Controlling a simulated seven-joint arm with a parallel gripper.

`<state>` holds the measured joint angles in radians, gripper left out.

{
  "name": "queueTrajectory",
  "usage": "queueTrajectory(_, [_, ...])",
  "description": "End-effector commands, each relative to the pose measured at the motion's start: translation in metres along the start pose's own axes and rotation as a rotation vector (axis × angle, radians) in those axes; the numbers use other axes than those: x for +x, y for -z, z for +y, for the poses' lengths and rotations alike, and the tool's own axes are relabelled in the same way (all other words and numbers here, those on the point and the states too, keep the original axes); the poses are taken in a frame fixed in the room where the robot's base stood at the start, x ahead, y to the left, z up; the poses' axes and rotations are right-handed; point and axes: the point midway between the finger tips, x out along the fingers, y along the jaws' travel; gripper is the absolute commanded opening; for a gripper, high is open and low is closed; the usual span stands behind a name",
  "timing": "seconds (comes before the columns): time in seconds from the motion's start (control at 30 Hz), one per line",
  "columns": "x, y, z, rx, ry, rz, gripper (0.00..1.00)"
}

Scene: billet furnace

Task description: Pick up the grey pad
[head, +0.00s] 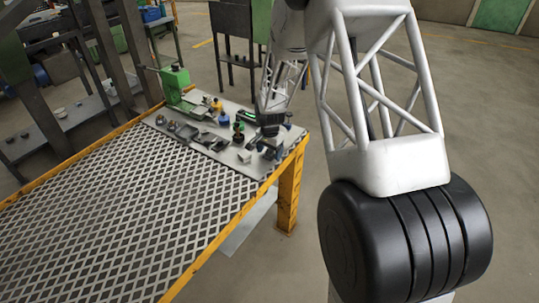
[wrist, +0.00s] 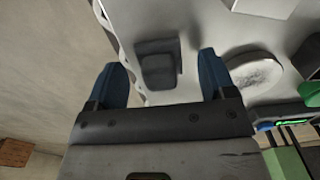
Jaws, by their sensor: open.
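My gripper (wrist: 160,75) is open, with its two blue fingers apart and nothing held between them. In the wrist view a small dark grey block (wrist: 158,66), which looks like the grey pad, lies on the light plate between the fingertips, closer to the middle than to either finger. I cannot tell whether the fingers are down at its height. A round pale grey disc (wrist: 256,72) lies just right of the right finger. In the head view my gripper (head: 268,150) is low over the right end of the bench, and the pad cannot be made out there.
The light plate (head: 165,124) on the yellow-edged mesh bench (head: 110,215) holds a green machine (head: 174,84), a yellow and blue bottle (head: 217,107), a dark bottle (head: 238,133) and several small parts. The bench edge is close to my gripper. The mesh is clear.

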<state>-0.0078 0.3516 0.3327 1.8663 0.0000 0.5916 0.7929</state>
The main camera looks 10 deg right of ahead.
Motion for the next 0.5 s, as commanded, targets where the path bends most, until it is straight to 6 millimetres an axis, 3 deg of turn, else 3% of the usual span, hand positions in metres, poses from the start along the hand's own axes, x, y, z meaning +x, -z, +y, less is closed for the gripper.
queueTrajectory(0.5, [0.006,0.0001,-0.0002,0.0,0.001,0.0,0.77])
